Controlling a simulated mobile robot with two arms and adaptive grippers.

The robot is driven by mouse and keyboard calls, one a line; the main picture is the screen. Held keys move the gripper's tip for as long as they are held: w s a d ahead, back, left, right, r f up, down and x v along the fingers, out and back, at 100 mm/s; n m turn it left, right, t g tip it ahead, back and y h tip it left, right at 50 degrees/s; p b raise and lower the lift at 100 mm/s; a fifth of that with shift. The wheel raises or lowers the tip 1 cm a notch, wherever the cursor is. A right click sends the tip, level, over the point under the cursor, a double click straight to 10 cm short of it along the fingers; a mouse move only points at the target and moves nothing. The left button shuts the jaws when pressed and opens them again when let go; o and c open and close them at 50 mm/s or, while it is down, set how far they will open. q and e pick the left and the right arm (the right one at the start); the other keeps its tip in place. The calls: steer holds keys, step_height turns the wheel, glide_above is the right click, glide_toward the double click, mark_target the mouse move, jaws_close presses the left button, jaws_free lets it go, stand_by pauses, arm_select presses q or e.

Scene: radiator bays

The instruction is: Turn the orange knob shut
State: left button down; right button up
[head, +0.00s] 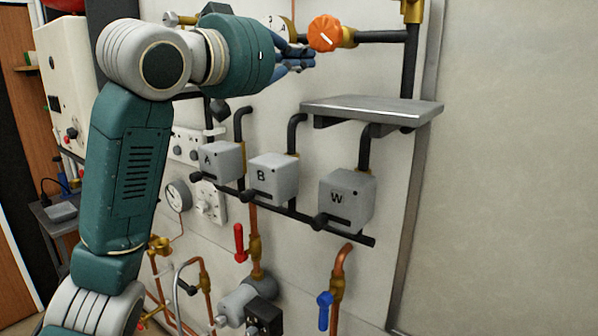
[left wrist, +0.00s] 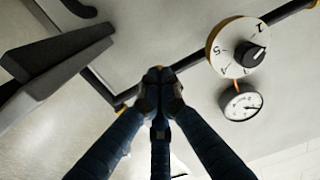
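The orange knob (head: 325,33) has a white slanted mark and sits on a brass fitting on the black pipe at the top of the head view. My left gripper (head: 308,60) is just below and left of the knob, and the knob's face shows clear of the fingers. In the left wrist view the fingertips (left wrist: 160,84) come together in front of the pipe, with nothing visible between them. The orange knob cannot be made out there; the fingers may hide it. My right gripper is in neither view.
A metal shelf (head: 372,108) juts out below the knob. A white numbered dial (left wrist: 238,48) and a gauge (left wrist: 241,106) are near the fingers. Grey boxes A (head: 221,164), B (head: 272,180) and W (head: 346,200) hang lower. The wall at right is bare.

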arm_select(q)
steer(key=shift+s+d+r, duration=0.15)
steer(key=shift+s+r, duration=0.05)
steer(key=shift+r, duration=0.05)
steer(key=b+v, duration=0.2)
steer(key=v, duration=0.4)
steer(key=shift+f, duration=0.45)
